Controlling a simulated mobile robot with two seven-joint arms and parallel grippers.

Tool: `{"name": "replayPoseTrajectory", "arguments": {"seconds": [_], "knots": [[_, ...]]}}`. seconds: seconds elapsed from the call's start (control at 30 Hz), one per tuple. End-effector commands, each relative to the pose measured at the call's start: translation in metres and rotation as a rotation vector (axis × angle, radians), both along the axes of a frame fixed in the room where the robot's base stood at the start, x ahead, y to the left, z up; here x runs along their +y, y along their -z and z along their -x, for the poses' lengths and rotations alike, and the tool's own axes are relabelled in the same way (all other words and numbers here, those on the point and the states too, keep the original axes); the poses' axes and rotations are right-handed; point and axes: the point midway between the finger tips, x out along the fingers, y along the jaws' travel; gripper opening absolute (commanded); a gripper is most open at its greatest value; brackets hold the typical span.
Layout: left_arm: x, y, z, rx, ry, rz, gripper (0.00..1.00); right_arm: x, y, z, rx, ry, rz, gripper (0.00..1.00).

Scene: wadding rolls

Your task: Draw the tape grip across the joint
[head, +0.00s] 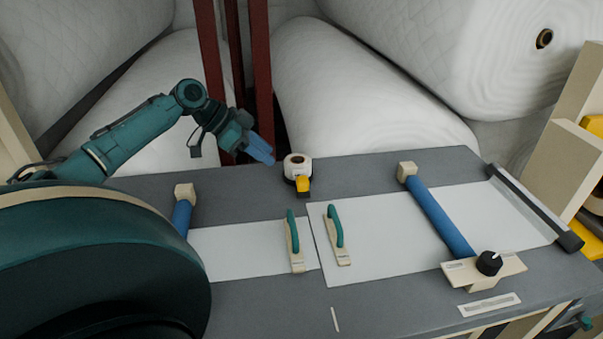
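The tape dispenser with a white roll and a yellow grip (302,183) stands at the back of the grey bench. My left gripper (262,152) is just left of it and above the bench's back edge, with blue fingers pointing down and right. Its fingers overlap in this view, so I cannot tell whether they are open. The joint (314,242) is a narrow gap between the left white sheet (240,250) and the right white sheet (385,240). Two green-handled holders (293,240) (336,235) lie on either side of it. My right gripper is not in view.
A blue roller bar (440,218) with a black knob (489,263) crosses the right sheet. Another blue bar (182,214) is at the left. A dark rail (535,208) lies at the right end. Large white rolls (370,100) and red posts (262,70) stand behind the bench.

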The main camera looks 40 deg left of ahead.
Motion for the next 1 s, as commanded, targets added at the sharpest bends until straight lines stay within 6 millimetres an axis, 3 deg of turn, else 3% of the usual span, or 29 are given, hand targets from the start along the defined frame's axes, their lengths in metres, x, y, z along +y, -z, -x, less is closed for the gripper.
{"name": "replayPoseTrajectory", "arguments": {"seconds": [0.37,0.73,1.0], "knots": [[-0.021,0.032,-0.027,-0.002,0.0,0.002,0.35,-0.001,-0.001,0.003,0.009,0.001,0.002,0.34],[-0.05,0.078,-0.062,-0.001,-0.001,0.002,0.35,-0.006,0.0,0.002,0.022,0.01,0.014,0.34],[-0.057,0.091,-0.071,0.0,0.001,-0.001,0.35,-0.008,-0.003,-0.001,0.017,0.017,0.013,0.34]]}}
